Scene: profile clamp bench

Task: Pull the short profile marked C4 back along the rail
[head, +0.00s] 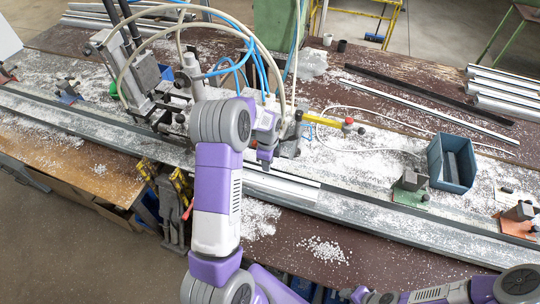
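A short silver profile (285,188) lies along the rail (395,224), just right of the clamp machine. I cannot read a C4 mark on it. My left gripper (265,163) points down over the rail at the profile's left part, beside the machine. Its fingers are small and seen edge-on, so I cannot tell whether they touch the profile or how far apart they are. My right arm lies low along the bottom right edge. Its end (360,295) is partly cut off, and its fingers cannot be made out.
The clamp machine (160,95) with hoses stands left of my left gripper. A blue bin (451,162) and a green-based clamp block (411,188) stand to the right. Long profiles (505,88) lie at the back right. White chips cover much of the bench.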

